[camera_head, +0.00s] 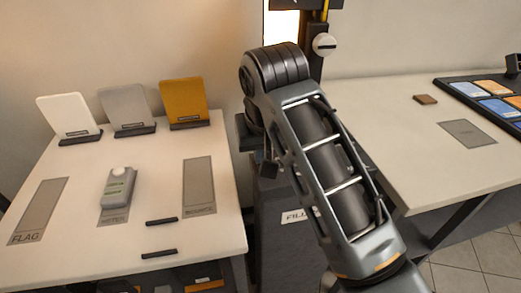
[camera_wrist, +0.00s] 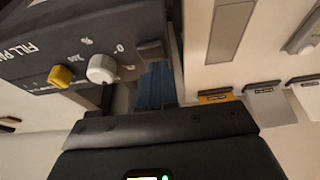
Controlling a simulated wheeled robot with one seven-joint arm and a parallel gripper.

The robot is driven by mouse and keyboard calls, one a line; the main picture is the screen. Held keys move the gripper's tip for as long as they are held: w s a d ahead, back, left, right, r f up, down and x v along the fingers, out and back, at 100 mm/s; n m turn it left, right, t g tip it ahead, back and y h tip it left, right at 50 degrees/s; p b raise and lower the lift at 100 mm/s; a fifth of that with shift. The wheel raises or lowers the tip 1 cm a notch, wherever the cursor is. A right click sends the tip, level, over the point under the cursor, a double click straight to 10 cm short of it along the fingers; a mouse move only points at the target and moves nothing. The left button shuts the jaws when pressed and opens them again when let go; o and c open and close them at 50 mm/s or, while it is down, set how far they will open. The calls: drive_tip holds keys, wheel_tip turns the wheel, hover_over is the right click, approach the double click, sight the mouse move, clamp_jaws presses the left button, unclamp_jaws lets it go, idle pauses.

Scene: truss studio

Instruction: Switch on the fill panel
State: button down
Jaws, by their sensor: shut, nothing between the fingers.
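The dark fill panel housing (camera_wrist: 40,30) fills the upper left of the wrist view, its lettering turned and partly cut off. Its face carries a yellow knob (camera_wrist: 60,76) and a white knob (camera_wrist: 101,68) with scale marks beside it. My gripper (camera_wrist: 152,52) is shut and empty, with blue fingers pointing at the right end of this face. I cannot tell whether the tips touch it. In the head view a dark body with a "FILL" label (camera_head: 295,216) shows behind my arm, which hides most of it. My gripper is mostly hidden there.
The left table (camera_head: 130,205) holds a grey meter (camera_head: 119,187) and white, grey and orange boards (camera_head: 184,101) in stands. The right table (camera_head: 385,120) holds a dark tray of coloured cards (camera_head: 484,94). A dark stand with a white knob (camera_head: 325,43) rises behind my arm.

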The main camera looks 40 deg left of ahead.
wheel_tip(320, 180, up, 5)
drive_tip(key=p, duration=0.4)
drive_tip(key=shift+f, duration=0.2)
wheel_tip(320, 180, up, 9)
drive_tip(key=b, duration=0.1)
drive_tip(key=shift+b, duration=0.4)
